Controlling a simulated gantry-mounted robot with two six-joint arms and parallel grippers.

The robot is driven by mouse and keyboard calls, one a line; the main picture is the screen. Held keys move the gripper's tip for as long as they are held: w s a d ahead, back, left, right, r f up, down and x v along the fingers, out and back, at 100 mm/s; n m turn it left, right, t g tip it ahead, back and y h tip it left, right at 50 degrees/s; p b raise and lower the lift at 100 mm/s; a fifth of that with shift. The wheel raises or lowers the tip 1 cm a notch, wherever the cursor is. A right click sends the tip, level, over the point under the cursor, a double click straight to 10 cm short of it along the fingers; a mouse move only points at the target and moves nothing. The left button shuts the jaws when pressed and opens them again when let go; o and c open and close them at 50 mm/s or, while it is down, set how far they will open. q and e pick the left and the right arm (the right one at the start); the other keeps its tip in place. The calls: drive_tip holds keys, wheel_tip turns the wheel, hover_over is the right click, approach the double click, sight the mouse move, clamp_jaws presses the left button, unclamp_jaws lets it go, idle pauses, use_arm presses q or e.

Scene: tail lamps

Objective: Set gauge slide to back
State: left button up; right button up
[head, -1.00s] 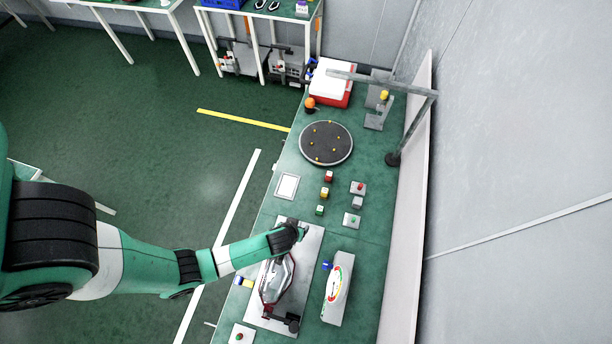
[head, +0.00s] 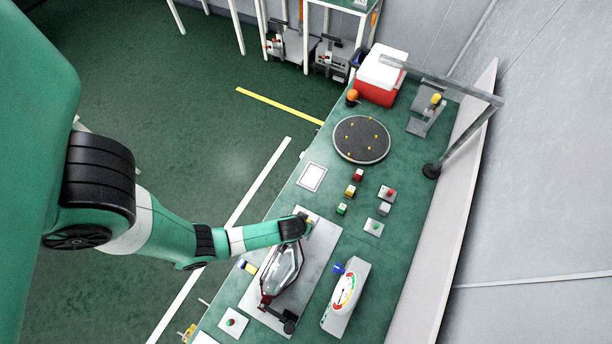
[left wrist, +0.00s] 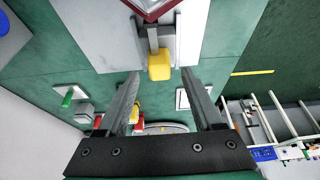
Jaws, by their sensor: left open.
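My left gripper (head: 305,222) is at the far end of the grey plate (head: 322,232) that carries a tail lamp (head: 282,268). In the left wrist view its jaws (left wrist: 160,74) are open and empty. A yellow block (left wrist: 159,66) on a grey mount shows between the two fingertips or just beyond them; I cannot tell which. It stands at the plate's end, next to the red lamp edge (left wrist: 150,6). No part is labelled as the gauge slide. My right gripper is not in view.
Several small coloured blocks and buttons (head: 374,227) stand beyond the plate. Farther back are a round dark turntable (head: 361,140), a red and white cooler (head: 378,80), and a grey stand with a yellow knob (head: 436,99). A white panel (head: 440,220) edges the bench's right side.

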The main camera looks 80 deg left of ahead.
use_arm(q)
drive_tip(key=shift+x, duration=1.6)
drive_tip(key=shift+r, duration=0.1)
clamp_jaws()
